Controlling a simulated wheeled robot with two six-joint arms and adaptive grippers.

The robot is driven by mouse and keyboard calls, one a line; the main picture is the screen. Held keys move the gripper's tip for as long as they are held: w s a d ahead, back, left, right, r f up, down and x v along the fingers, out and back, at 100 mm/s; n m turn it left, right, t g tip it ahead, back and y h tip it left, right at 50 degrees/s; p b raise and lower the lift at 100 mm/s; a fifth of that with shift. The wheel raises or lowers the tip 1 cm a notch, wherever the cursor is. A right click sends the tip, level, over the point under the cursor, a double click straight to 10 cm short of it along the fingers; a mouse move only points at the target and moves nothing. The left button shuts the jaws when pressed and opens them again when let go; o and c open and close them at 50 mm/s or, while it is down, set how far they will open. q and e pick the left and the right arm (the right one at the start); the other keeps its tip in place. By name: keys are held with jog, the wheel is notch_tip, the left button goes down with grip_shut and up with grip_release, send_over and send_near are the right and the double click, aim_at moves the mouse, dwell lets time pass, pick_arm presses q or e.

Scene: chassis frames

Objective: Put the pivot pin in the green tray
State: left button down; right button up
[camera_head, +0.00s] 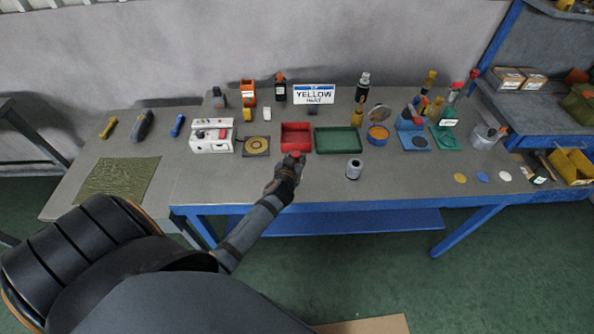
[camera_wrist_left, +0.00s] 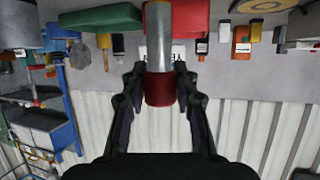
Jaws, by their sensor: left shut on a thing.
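My left gripper (camera_head: 292,164) is shut on the pivot pin, which has a red end (camera_head: 296,155) and a silver shaft. In the left wrist view the pivot pin (camera_wrist_left: 160,55) stands lengthwise between the fingers (camera_wrist_left: 160,97), its red end nearer the palm. The green tray (camera_head: 338,151) lies on the table, right of and beyond my left gripper, and looks empty. It also shows at the top of the left wrist view (camera_wrist_left: 100,18). My right gripper is not in view.
A red tray (camera_head: 296,126) sits directly beyond my left gripper, left of the green tray. A grey cylinder (camera_head: 354,168) stands in front of the green tray. A white box (camera_head: 212,146) and a round-target block (camera_head: 257,146) are to the left. Bottles stand behind.

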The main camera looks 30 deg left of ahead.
pick_arm(q)
jog(key=shift+w+a+f, duration=0.2)
jog(key=shift+w+f, duration=0.2)
jog(key=shift+f, duration=0.25)
jog(key=shift+r, duration=0.1)
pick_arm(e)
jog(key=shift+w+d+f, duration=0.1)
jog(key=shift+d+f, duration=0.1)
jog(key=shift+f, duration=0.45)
pick_arm(q)
jog(key=shift+w+a+f+b, duration=0.1)
jog(key=shift+f+b, duration=0.15)
jog(key=shift+b, duration=0.2)
jog(key=f+b, duration=0.3)
jog(key=f, duration=0.1)
jog(key=shift+w+a, duration=0.1)
jog(key=shift+w, duration=0.15)
jog(key=shift+r, duration=0.25)
jog(key=shift+f, duration=0.2)
jog(key=c, duration=1.3)
grip_release()
jog(key=shift+c, duration=0.2)
jog(key=o, duration=0.3)
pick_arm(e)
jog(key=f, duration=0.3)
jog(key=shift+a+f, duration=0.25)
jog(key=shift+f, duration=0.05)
